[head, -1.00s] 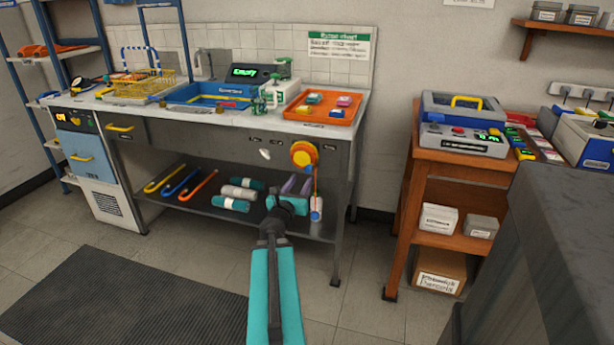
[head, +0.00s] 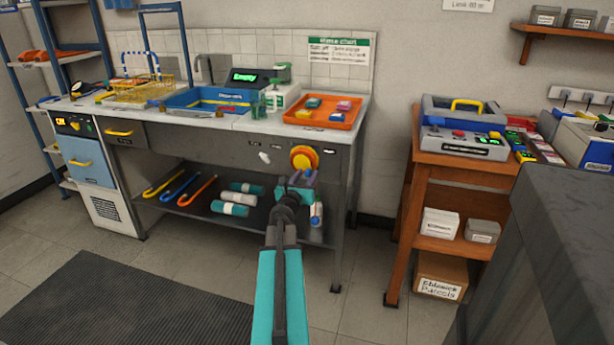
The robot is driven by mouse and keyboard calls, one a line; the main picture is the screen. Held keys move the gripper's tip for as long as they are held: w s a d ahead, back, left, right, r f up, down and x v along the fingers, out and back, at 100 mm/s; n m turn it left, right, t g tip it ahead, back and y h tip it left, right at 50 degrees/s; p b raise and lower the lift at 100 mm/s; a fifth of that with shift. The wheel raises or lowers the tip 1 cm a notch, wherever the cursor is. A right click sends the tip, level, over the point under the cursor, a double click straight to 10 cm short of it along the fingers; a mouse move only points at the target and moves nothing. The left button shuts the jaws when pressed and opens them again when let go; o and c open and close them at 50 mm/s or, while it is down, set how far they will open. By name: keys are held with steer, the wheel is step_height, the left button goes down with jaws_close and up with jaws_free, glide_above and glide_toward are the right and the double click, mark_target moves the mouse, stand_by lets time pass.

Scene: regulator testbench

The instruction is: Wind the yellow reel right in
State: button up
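The yellow reel (head: 304,157) with an orange rim is mounted on the front of the grey bench, near its right end. A small white, blue and red piece (head: 316,214) shows below the reel, beside my gripper. The cord between them cannot be made out now. Whether the fingertips touch the reel cannot be told.
A white knob (head: 264,157) is left of the reel on the bench front. The lower shelf (head: 265,225) holds teal and white rolls and several coloured hooks. A wooden stand (head: 465,168) is at right, and a dark grey block (head: 570,240) fills the near right.

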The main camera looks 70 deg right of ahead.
steer(key=shift+d, duration=0.7)
jaws_close()
steer(key=shift+a, duration=0.1)
